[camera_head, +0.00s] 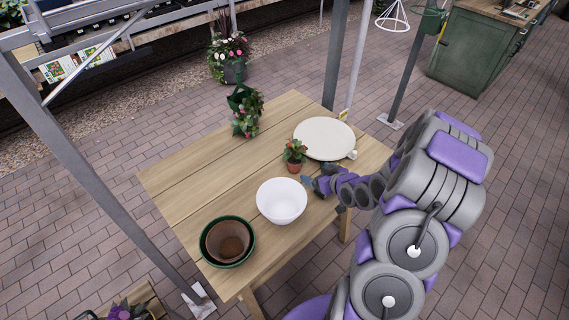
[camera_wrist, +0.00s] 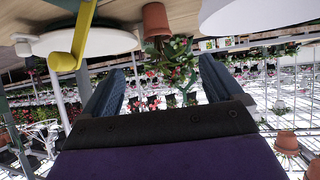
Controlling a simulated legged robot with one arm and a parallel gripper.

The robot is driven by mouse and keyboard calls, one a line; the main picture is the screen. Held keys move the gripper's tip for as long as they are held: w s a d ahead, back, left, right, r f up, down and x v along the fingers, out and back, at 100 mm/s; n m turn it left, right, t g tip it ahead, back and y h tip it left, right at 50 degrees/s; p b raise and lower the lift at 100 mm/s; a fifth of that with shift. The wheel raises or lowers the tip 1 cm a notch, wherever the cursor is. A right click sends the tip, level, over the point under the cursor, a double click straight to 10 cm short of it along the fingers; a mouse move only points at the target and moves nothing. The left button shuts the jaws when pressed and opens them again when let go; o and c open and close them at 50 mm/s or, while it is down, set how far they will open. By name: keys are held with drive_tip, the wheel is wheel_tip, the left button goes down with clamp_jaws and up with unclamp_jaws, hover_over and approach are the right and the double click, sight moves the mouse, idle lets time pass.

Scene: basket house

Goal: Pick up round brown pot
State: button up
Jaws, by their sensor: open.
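A small brown pot (camera_head: 294,167) with a leafy, red-flowered plant stands on the wooden table between the white bowl and the round plate. The same pot shows upside down at the top of the wrist view (camera_wrist: 156,22), its plant hanging between my finger lines.
A white bowl (camera_head: 281,203) stands close left of my gripper. A cream round plate (camera_head: 324,137) lies behind it. Another leafy plant (camera_head: 245,112) stands at the table's far edge. The table's left-middle (camera_head: 195,178) is clear. A grey post (camera_head: 95,155) rises at the left.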

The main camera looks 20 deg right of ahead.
sight(297, 162)
drive_tip(key=b+x, duration=0.2)
drive_tip(key=x, duration=0.9)
drive_tip(key=shift+w, duration=0.45)
drive_tip(key=shift+w+d+f+b, duration=0.15)
drive_tip(key=shift+w+f+b, duration=0.25)
drive_tip(key=shift+w, duration=0.25)
drive_tip(key=b+x, duration=0.1)
drive_tip(key=x, duration=0.2)
drive_tip(key=shift+w+f, duration=0.15)
drive_tip(key=shift+f, duration=0.1)
drive_tip(key=shift+w+f, duration=0.15)
drive_tip(key=shift+w, duration=0.4)
drive_tip(key=shift+c, duration=0.2)
drive_tip(key=c, duration=1.1)
